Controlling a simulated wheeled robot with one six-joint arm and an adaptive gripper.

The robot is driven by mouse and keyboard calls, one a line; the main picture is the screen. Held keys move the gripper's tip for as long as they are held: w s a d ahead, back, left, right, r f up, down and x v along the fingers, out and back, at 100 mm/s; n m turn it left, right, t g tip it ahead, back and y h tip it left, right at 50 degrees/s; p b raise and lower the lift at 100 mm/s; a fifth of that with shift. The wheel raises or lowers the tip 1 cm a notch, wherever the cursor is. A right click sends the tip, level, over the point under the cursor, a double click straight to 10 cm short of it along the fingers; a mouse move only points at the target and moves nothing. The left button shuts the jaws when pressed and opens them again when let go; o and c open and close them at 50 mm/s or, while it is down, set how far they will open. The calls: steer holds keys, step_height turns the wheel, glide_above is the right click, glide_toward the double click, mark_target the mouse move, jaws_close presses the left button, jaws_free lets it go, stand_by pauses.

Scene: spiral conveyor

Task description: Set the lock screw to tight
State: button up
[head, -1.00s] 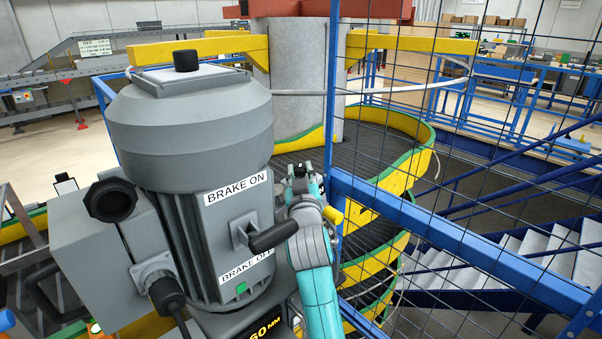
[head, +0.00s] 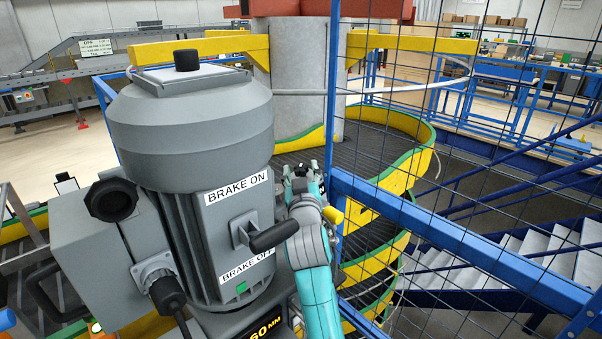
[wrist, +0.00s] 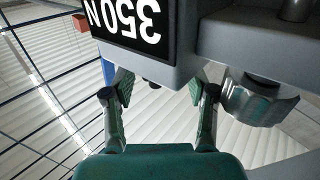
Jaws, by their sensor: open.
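My gripper (head: 298,178) is behind and right of the grey motor in the head view, partly hidden by my own arm. In the wrist view my gripper (wrist: 158,92) is open, its two green-padded fingers apart and empty. They point at the underside of a grey housing (wrist: 182,65) with an upside-down "350 N" label (wrist: 128,22). A small dark part (wrist: 150,85) shows under the housing between the fingers. A round metal fitting (wrist: 258,100) hangs to the right of the right finger. I cannot tell for sure which part is the lock screw.
The grey motor (head: 190,130) with its brake lever (head: 270,236) stands close to my arm on the left. Blue fence rails (head: 450,235) and wire mesh are close on the right. The yellow-green spiral conveyor (head: 400,185) lies behind.

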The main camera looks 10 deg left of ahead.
mark_target(301, 170)
step_height(301, 170, up, 10)
steer(key=shift+f, duration=0.1)
stand_by(0.4)
